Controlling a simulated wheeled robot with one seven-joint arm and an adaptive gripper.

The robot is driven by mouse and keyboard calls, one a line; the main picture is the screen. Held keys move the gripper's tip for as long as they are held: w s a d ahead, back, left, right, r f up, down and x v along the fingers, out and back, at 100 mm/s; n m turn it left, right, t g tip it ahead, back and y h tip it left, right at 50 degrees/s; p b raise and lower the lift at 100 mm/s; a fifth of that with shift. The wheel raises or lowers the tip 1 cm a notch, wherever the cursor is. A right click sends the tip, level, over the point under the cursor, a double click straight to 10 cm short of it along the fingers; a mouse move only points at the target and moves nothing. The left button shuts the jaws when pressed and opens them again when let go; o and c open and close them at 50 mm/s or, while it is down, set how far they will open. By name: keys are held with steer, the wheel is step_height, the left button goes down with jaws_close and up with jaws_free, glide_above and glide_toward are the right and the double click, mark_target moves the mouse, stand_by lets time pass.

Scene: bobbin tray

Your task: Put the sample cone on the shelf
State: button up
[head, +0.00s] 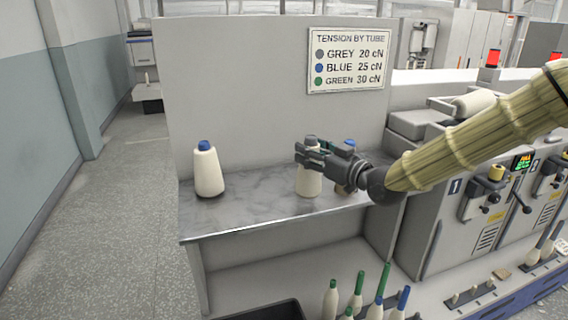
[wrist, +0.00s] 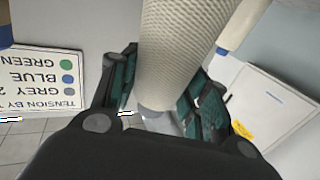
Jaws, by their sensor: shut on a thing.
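My gripper (head: 312,155) is shut on a cream yarn cone (head: 308,182) with a grey tip, over the grey marbled shelf (head: 250,212). The cone looks upright in the head view. I cannot tell whether its base touches the shelf. One blue-tipped cone (head: 208,172) stands on the shelf at left. Another blue-tipped cone (head: 349,145) is mostly hidden behind my gripper at right.
A tension sign (head: 347,61) hangs on the back panel (head: 235,75). Machine units (head: 470,215) stand close on the right. Several cones with green and blue tubes (head: 357,293) stand low in front, beside a dark bin (head: 262,312). The shelf between the left cone and my gripper is clear.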

mark_target(314, 179)
steer(key=w+a+f, duration=0.2)
steer(key=a+f, duration=0.2)
steer(key=a, duration=0.3)
steer(key=shift+w+a, duration=0.25)
steer(key=shift+f, duration=0.15)
steer(key=o, duration=1.3)
steer(key=shift+o, duration=0.2)
steer(key=v, duration=1.2)
